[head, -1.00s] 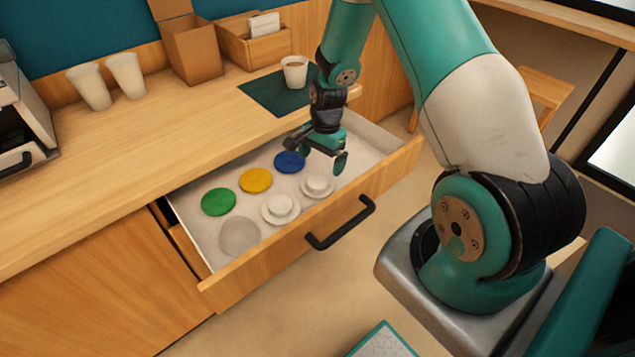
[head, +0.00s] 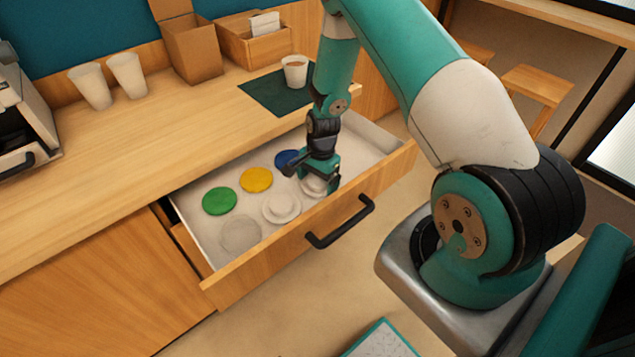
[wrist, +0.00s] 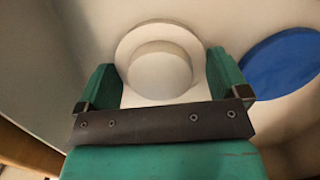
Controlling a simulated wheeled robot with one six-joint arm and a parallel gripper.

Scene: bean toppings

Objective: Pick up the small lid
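A white lid with a raised round centre (wrist: 160,70) lies in the open drawer. In the head view, this lid (head: 309,187) is partly hidden by my gripper (head: 319,182). In the wrist view, my gripper's (wrist: 162,66) two green fingers are apart on either side of the lid, with the lid between them and narrow gaps showing. A similar white lid (head: 281,208) lies to its left. A larger, flat pale lid (head: 240,237) lies farther left.
The drawer also holds a green disc (head: 219,201), a yellow disc (head: 256,180) and a blue disc (head: 287,159), which also shows beside my right finger in the wrist view (wrist: 280,72). The drawer front (head: 290,247) has a black handle. A cup (head: 295,73) stands on the counter.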

